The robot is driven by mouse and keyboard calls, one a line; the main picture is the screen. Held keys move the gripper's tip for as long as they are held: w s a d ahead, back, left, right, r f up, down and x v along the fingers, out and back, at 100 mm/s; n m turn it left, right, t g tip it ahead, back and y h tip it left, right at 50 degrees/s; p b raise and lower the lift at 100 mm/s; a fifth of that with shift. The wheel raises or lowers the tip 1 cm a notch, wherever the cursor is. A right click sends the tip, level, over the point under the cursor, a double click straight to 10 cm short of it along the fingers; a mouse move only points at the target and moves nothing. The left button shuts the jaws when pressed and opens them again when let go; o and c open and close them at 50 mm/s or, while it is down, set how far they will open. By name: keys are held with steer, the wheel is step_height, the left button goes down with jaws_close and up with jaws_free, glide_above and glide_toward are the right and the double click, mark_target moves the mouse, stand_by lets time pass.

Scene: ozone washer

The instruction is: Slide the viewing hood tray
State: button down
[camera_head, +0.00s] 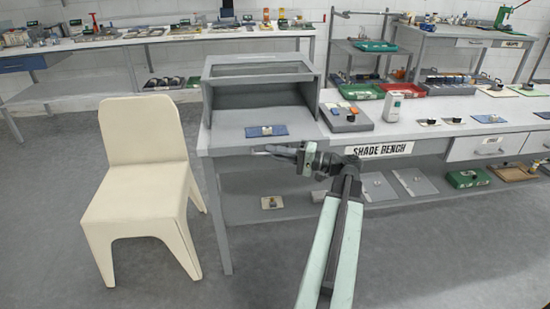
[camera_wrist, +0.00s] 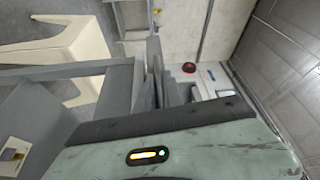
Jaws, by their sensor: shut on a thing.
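The viewing hood (camera_head: 215,105) is a grey open-fronted box at the left end of the shade bench. A flat blue piece (camera_head: 280,131) with a small pale item on it lies inside, near the front. I cannot tell whether this is the tray. My gripper (camera_head: 270,151) is at the bench's front edge, just below the hood opening, with its fingers pointing left. In the wrist view my gripper (camera_wrist: 155,65) is closed, with grey surfaces close beside the fingers. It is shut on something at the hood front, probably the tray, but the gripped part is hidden.
A cream chair (camera_head: 145,160) stands left of the bench, with open floor around it. A lower shelf (camera_head: 240,213) holds small items.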

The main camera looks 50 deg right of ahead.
mark_target(294, 146)
steer(key=w+d, duration=0.4)
steer(key=w, duration=0.1)
steer(key=shift+w+d, duration=0.15)
steer(key=shift+d, duration=0.05)
steer(key=shift+a, duration=0.1)
steer(key=c, duration=1.5)
jaws_free()
steer(key=v, duration=0.8)
steer(key=shift+b, duration=0.3)
steer(key=shift+w, duration=0.1)
